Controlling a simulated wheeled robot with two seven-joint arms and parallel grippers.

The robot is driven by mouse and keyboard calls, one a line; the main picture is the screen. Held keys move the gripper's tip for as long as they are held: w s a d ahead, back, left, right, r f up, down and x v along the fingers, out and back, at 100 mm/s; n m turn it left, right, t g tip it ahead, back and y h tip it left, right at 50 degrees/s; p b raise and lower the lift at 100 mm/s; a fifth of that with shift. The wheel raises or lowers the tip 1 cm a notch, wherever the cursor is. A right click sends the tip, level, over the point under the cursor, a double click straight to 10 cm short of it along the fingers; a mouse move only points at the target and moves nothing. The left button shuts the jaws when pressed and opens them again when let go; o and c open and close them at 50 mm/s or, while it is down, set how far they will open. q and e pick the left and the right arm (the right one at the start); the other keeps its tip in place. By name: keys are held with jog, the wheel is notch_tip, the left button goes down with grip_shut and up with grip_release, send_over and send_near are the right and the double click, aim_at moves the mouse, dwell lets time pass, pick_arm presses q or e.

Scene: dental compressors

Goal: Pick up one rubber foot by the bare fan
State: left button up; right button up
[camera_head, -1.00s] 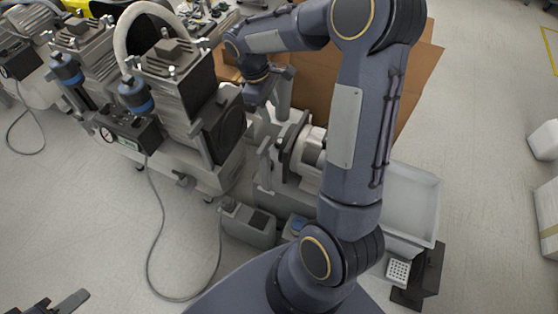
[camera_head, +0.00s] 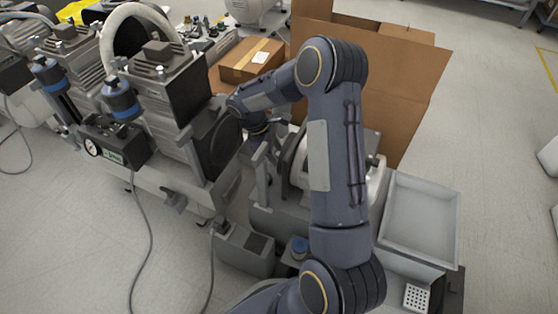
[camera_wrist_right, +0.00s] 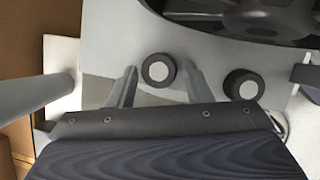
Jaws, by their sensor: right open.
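In the right wrist view, two round rubber feet, black with pale centres, sit on a light grey surface below a dark bladed fan (camera_wrist_right: 245,18). The left foot (camera_wrist_right: 159,70) appears between the fingers of my right gripper (camera_wrist_right: 158,72); I cannot tell whether they touch it. The right foot (camera_wrist_right: 244,84) is outside the fingers to the right. My right gripper is open. In the head view, its wrist reaches down beside the compressor (camera_head: 170,95), and its fingers and the feet are hidden. My left gripper is not in view.
Grey posts stand near the gripper, a thick one (camera_wrist_right: 35,95) on the left in the wrist view. In the head view, a white tray (camera_head: 452,215) and a white perforated block (camera_head: 417,297) are at right. A large open cardboard box (camera_head: 390,75) stands behind my arm.

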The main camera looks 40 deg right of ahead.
jog(key=shift+c, duration=0.5)
jog(key=c, duration=0.6)
jog(key=shift+c, duration=0.2)
